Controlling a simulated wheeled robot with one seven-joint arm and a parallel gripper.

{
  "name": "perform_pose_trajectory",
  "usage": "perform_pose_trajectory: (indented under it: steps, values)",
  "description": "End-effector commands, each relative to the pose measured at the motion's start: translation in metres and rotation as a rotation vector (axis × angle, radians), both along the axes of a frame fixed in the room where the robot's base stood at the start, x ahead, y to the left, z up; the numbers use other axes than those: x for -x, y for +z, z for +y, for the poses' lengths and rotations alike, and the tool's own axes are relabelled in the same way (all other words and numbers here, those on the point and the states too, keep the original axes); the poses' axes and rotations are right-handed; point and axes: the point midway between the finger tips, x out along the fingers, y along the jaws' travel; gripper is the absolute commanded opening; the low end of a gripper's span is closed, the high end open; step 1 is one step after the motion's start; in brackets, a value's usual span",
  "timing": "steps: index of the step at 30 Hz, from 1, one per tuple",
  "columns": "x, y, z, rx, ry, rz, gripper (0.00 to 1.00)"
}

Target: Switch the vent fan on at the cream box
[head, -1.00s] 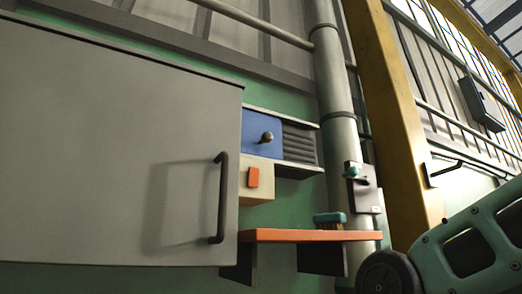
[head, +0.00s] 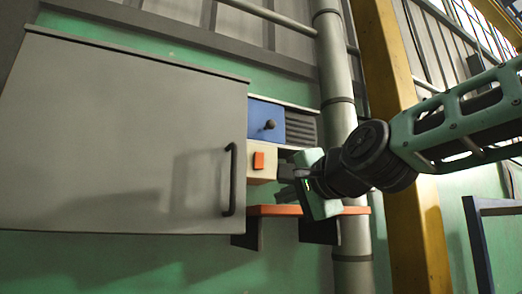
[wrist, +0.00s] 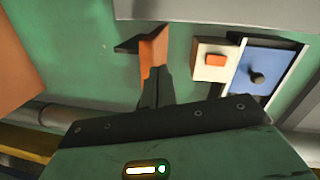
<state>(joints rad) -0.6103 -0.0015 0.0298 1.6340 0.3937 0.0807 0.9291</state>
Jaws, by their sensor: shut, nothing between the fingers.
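The cream box (head: 263,175) sits on the green wall, just right of the big grey door and below a blue panel. It carries an orange rocker switch (head: 258,160). In the wrist view the cream box (wrist: 211,74) and its orange switch (wrist: 215,60) lie right of the fingers. My gripper (head: 284,192) is shut and empty, to the right of the box and a little lower, above the orange shelf. In the wrist view the shut fingers (wrist: 158,73) point at the shelf area, apart from the box. Whether the switch is on or off, I cannot tell.
The grey door (head: 120,130) with its dark handle (head: 229,180) stands left of the box. The blue panel (head: 262,120) has a dark knob. The orange shelf (head: 275,210) is below. A pipe (head: 338,115) and a yellow post (head: 425,230) stand right.

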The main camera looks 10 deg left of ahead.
Motion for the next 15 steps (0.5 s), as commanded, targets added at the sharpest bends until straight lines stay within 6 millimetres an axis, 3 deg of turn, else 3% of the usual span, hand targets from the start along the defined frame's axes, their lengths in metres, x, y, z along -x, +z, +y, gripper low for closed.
perform_pose_trajectory:
  steps: [10, 15]
  values:
    - [-0.014, 0.088, -0.014, -0.277, -0.061, -0.06, 0.0]
    - [-0.016, 0.112, -0.019, -0.358, -0.073, -0.076, 0.0]
